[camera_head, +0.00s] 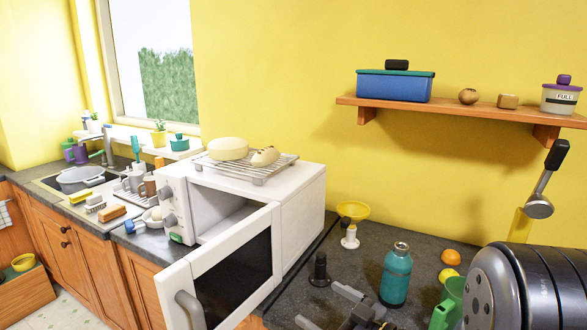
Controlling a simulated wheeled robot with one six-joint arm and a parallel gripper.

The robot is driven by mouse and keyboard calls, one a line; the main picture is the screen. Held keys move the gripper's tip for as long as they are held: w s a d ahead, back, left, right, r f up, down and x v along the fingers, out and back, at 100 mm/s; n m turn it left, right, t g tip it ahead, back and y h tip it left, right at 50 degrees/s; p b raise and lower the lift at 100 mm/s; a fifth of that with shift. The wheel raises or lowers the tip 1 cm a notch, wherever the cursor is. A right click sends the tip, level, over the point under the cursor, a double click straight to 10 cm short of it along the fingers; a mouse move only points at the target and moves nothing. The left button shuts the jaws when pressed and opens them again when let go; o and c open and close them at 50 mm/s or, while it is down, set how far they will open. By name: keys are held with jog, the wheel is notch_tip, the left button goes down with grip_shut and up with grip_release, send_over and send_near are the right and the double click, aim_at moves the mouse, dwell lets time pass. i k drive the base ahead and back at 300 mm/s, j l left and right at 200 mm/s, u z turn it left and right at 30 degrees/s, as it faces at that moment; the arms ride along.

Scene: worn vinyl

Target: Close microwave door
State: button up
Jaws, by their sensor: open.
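The white microwave (300,190) stands on the counter at the middle left, with its control panel and knobs at its left front. Its door (203,262) is swung open towards me from the right side of the front, and part of the empty-looking cavity shows above it. The door has a dark window and a grey handle (190,308) at its outer, lower left end. My gripper (323,306) is at the bottom edge, to the right of the door, with its grey fingers apart and nothing seen between them. It is partly cut off by the frame.
A wire rack (257,174) with round food sits on the microwave. A teal bottle (396,275), a dark small bottle (320,270), a yellow-topped stand (350,224) and a green jug (449,303) stand near my gripper. A shelf (460,110) is above; a sink (80,180) lies left.

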aim_at(234, 273)
jog(key=j+z, duration=0.7)
jog(key=z, duration=0.15)
jog(key=k+j+z, duration=0.1)
jog(key=j+z, duration=0.2)
jog(key=z, duration=0.15)
jog(key=j+z, duration=0.25)
jog(key=z, duration=0.2)
jog(key=k+j+z, duration=0.15)
jog(key=z, duration=0.25)
jog(key=k+j+z, duration=0.15)
jog(key=z, duration=0.3)
jog(key=k+j+z, duration=0.15)
jog(key=z, duration=0.15)
jog(key=k+j+z, duration=0.15)
jog(key=z, duration=0.2)
jog(key=k+j+z, duration=0.25)
jog(key=k+z, duration=0.3)
jog(key=k, duration=0.1)
